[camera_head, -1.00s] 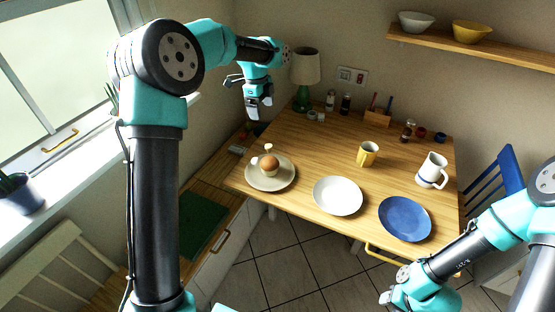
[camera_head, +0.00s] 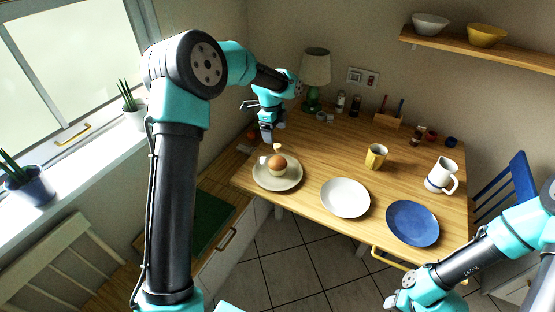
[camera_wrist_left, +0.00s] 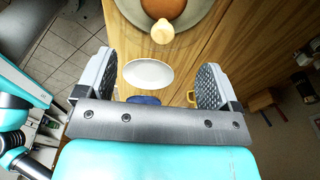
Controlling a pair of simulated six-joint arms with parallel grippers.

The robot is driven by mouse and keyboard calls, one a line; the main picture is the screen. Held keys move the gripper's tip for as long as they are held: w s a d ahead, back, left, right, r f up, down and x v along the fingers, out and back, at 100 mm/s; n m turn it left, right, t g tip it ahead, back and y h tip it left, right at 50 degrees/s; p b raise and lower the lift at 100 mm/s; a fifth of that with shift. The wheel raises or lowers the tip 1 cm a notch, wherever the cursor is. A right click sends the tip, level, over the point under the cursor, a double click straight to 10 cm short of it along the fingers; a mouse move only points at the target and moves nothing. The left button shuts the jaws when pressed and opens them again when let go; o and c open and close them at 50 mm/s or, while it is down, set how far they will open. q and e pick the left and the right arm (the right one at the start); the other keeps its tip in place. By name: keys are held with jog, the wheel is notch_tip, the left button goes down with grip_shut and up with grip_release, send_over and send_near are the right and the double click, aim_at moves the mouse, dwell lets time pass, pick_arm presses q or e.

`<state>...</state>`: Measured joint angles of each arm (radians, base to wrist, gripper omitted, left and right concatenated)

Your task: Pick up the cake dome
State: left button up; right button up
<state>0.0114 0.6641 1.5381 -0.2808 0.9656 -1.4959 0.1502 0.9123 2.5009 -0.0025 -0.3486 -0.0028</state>
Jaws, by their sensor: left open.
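A cake dome shows mostly by its pale knob (camera_head: 277,148), which stands above a round brown cake (camera_head: 276,163); the dome's wall is clear and hard to make out. Cake and dome are on a beige plate (camera_head: 292,182) at the table's left corner. In the left wrist view the knob (camera_wrist_left: 162,31) is near the top, beyond the gap between the fingers. My left gripper (camera_head: 267,136) is open and empty, pointing down, behind and slightly left of the knob, apart from it. My right gripper (camera_head: 396,301) is low at the right; its jaws are unclear.
A green lamp (camera_head: 314,80) stands behind my left gripper.

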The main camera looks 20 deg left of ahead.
aim_at(277, 145)
pick_arm(q)
jog(key=shift+d+f, duration=0.2)
jog(key=shift+f, duration=1.15)
jog(key=shift+w+d+f, duration=0.1)
jog(key=shift+d+f, duration=0.1)
jog(key=shift+f, duration=1.1)
jog(key=shift+w+d+f, duration=0.1)
jog(key=shift+d+f, duration=0.05)
jog(key=shift+f, duration=1.1)
jog(key=shift+c, duration=0.2)
jog(key=shift+s+f, duration=0.1)
grip_shut()
